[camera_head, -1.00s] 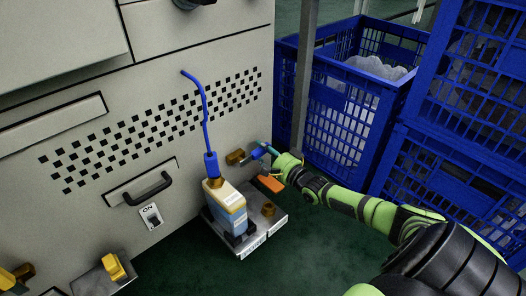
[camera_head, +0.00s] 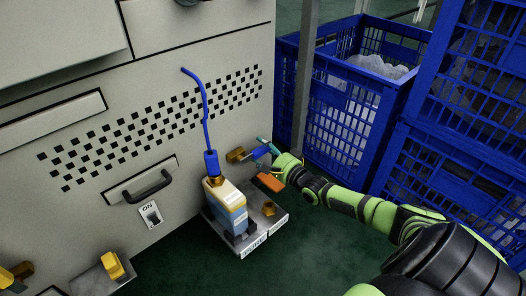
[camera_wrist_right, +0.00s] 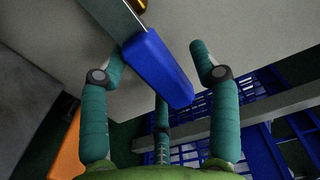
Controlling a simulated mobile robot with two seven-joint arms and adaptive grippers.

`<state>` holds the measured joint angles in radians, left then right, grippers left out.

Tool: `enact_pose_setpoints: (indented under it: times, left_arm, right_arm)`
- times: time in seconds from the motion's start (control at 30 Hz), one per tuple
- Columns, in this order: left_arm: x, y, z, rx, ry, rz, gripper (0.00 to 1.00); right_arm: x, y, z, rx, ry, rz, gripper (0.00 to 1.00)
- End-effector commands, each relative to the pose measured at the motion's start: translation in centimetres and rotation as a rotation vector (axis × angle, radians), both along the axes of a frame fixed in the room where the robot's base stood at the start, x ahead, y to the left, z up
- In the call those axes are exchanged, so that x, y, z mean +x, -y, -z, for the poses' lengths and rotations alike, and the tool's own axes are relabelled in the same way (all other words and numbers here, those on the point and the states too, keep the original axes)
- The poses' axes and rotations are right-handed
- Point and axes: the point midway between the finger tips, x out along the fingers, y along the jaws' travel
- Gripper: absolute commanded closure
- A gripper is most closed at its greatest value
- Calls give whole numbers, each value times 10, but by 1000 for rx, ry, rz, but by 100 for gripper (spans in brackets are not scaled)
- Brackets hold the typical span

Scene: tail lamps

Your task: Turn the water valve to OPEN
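The water valve is a brass fitting (camera_head: 236,155) on the machine's front, low near its right edge. Its blue lever handle (camera_head: 260,151) sticks out to the right. My right gripper (camera_head: 268,146) is at the handle with its teal fingers. In the right wrist view, the blue handle (camera_wrist_right: 157,68) lies between the spread fingers of my right gripper (camera_wrist_right: 157,55). There is a clear gap on its right, and the left finger is close to it. Whether that finger touches it I cannot tell. My left gripper is out of view.
An orange handle (camera_head: 270,182) is just below the right gripper. A tan and blue box-shaped unit (camera_head: 228,207) with a blue cable stands on a metal ledge (camera_head: 273,222). An ON switch (camera_head: 150,215) is at the left. Blue crates (camera_head: 340,120) stand behind my right arm.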

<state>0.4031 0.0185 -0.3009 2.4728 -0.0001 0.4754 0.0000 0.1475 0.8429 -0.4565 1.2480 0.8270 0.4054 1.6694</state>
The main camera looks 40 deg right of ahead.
Motion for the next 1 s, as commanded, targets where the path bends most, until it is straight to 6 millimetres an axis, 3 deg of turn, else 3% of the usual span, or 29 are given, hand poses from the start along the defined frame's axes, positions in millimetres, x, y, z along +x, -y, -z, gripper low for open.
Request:
enact_pose_setpoints:
  times: [0.33,0.8,1.0]
  left_arm:
    - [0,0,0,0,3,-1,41]
    - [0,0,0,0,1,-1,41]
    - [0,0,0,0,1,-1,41]
  right_arm:
    - [-13,2,2,-3,-3,0,38]
    - [-88,7,2,-2,-5,-1,38]
    - [-110,9,1,-2,-3,-1,38]
